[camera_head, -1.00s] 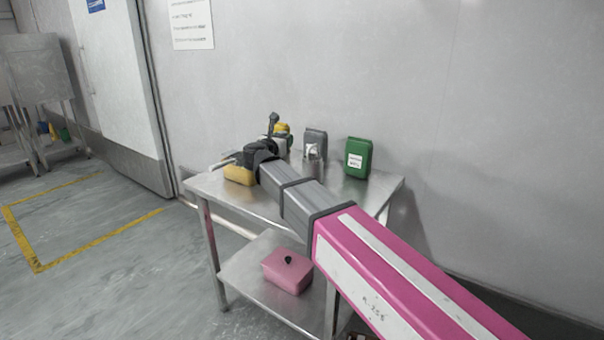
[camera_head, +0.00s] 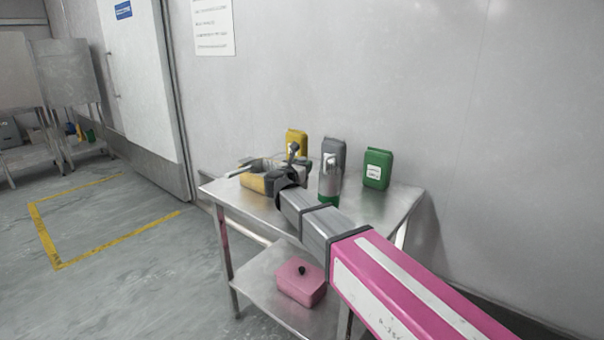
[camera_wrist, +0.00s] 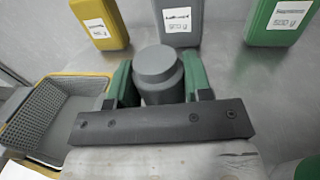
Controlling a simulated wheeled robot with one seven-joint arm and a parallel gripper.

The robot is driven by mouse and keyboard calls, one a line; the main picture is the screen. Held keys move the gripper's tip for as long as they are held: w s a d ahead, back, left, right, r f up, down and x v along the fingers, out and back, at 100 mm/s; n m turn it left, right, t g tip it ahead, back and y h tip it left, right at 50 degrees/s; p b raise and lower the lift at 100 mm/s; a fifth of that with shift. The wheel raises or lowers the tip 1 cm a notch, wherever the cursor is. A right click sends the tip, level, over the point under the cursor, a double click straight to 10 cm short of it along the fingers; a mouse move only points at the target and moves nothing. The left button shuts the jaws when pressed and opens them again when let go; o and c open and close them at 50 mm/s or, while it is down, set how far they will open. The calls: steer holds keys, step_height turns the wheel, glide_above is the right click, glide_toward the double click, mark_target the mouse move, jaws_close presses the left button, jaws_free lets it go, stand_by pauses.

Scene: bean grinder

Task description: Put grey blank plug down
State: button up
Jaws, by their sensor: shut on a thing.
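The grey blank plug (camera_wrist: 158,68) is a round stepped piece with a narrower top. In the wrist view it sits between the green-padded fingers of my gripper (camera_wrist: 160,84), which is shut on it. In the head view my gripper (camera_head: 294,162) is over the back left part of the metal table (camera_head: 392,208). The plug is hard to make out there. I cannot tell whether its underside touches the table.
A yellow canister (camera_head: 296,141), a grey canister (camera_head: 334,152) and a green canister (camera_head: 377,169) stand along the table's back. A grey-and-yellow basket (camera_wrist: 52,118) lies left of my gripper. A pink box (camera_head: 301,283) is on the lower shelf.

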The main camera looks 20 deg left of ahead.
steer(key=shift+f, duration=1.3)
steer(key=shift+f, duration=0.15)
steer(key=o, duration=1.2)
